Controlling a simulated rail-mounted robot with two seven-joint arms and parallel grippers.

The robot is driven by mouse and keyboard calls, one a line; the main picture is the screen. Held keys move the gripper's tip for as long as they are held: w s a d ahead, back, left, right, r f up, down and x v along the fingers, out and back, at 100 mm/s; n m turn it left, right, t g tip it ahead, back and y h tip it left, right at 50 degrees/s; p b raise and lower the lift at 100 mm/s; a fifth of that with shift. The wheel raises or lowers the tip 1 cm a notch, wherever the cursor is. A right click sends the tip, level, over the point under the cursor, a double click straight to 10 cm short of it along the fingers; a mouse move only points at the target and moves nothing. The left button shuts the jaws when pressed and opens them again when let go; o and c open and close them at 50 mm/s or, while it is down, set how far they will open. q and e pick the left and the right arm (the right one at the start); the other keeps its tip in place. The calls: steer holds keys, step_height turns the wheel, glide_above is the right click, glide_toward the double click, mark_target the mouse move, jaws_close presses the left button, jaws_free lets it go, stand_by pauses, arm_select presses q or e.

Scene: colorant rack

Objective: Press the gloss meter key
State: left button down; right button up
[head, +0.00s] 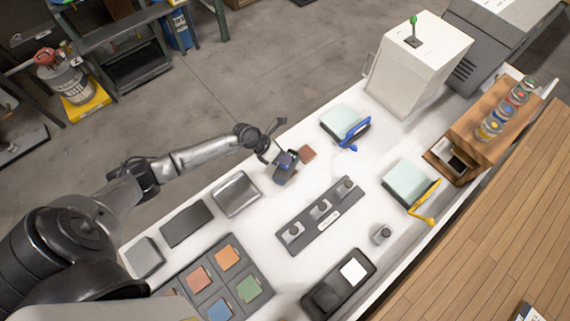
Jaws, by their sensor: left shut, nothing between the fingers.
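A small dark device with a bluish top face (286,162), which looks like the gloss meter, stands on the white bench beside a reddish-brown square (307,154). Its key is too small to make out. My left gripper (272,152) reaches in from the left and is shut and empty. Its fingertips are close to the device's upper left side; I cannot tell whether they touch it. My right gripper is not in view.
A long dark strip with several knobs (320,211) lies right of the device. A grey tray (236,194), a panel of coloured squares (222,283) and a black unit with a white square (338,285) are nearer.

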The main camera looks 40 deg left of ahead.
arm_select(q)
steer(key=shift+f, duration=0.35)
steer(key=shift+f+b, duration=0.35)
steer(key=shift+b, duration=0.1)
stand_by(0.5)
steer(key=shift+r, duration=0.1)
steer(key=shift+r+p, duration=0.7)
stand_by(0.3)
step_height(320, 180, up, 5)
steer(key=p, duration=0.4)
stand_by(1.0)
